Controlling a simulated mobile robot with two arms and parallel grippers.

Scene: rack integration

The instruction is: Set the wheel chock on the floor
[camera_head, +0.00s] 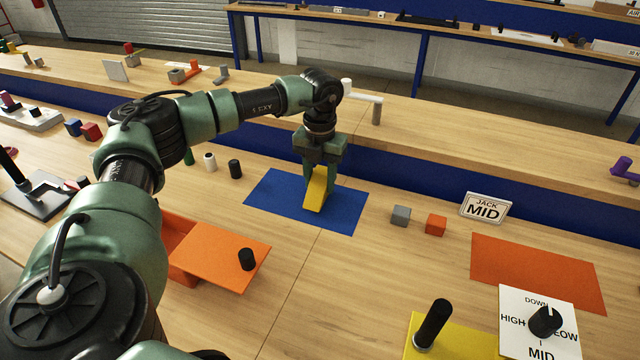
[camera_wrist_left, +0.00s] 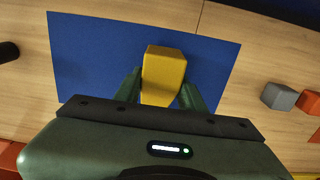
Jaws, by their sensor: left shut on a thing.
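The wheel chock is a yellow wedge-shaped block (camera_head: 316,189), over the blue mat (camera_head: 269,201) on the wooden table. My left gripper (camera_head: 319,182) points down at it and is shut on it, with a finger on either side. In the left wrist view the yellow chock (camera_wrist_left: 164,72) shows between the two green fingers (camera_wrist_left: 160,92), over the blue mat (camera_wrist_left: 85,50). I cannot tell whether the chock touches the mat. My right gripper is not in view.
An orange tray with a lid (camera_head: 225,255) is at front left. An orange mat (camera_head: 535,270) and a dial plate (camera_head: 538,335) lie at right.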

